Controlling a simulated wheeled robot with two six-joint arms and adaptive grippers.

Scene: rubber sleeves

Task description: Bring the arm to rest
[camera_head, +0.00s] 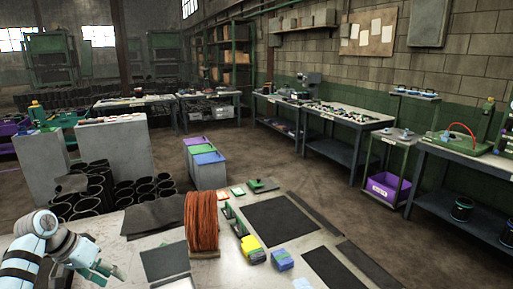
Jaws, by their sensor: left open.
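My left arm comes in at the lower left corner, over the left end of the near worktable (225,265). My left gripper (112,268) is open and empty, its fingers pointing right. It is apart from the dark sheets and the orange-brown coil on the table. My right gripper is not in view.
The near table bears a large orange-brown coil (202,222), dark mats (277,220), a grey sheet (165,262), a yellow block (252,249) and a blue block (283,260). Black sleeves (88,190) stand on the floor behind. Open floor lies beyond the table.

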